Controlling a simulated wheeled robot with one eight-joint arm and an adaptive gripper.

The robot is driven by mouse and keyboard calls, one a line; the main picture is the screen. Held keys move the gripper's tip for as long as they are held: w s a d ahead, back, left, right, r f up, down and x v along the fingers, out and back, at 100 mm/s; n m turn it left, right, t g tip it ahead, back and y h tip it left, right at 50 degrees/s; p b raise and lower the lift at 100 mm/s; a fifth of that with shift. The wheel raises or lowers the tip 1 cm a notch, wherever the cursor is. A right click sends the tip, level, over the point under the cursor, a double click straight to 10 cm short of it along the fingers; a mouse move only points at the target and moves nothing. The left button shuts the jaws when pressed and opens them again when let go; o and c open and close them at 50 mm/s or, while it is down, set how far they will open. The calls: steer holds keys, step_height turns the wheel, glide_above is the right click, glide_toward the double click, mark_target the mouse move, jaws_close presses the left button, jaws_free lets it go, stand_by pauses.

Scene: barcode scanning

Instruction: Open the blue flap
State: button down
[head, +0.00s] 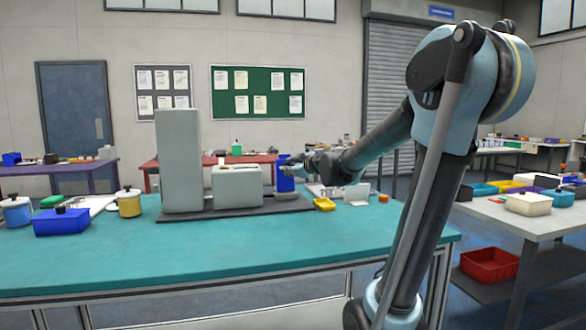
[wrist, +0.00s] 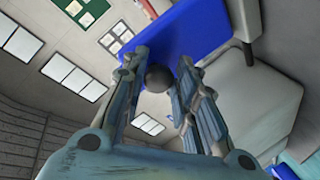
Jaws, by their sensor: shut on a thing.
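The blue flap (head: 285,179) is at the right end of the low grey machine (head: 237,187), and looks upright in the head view. My gripper (head: 290,168) reaches it from the right. In the wrist view the flap (wrist: 185,30) is a blue panel with a dark round knob (wrist: 159,78). My gripper (wrist: 160,84) is shut on the knob, which sits between its fingertips. The flap's edge lies beside a grey part of the machine (wrist: 255,100). The flap's lower part is partly hidden by my fingers.
A tall grey block (head: 178,160) stands left of the low machine on the teal table (head: 240,245). A yellow tray (head: 324,204) and small items lie right of it. A blue box (head: 62,221) and a yellow pot (head: 129,203) stand at the left. The table's front is clear.

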steer(key=shift+s+a+f, duration=0.2)
steer(key=shift+a, duration=0.05)
steer(key=c, duration=1.2)
jaws_free()
steer(key=shift+a, duration=0.15)
steer(key=shift+c, duration=0.2)
steer(key=shift+d, duration=0.2)
steer(key=v, duration=1.1)
steer(key=shift+s+d, duration=0.2)
steer(key=shift+s, duration=0.05)
steer(key=shift+r, duration=0.15)
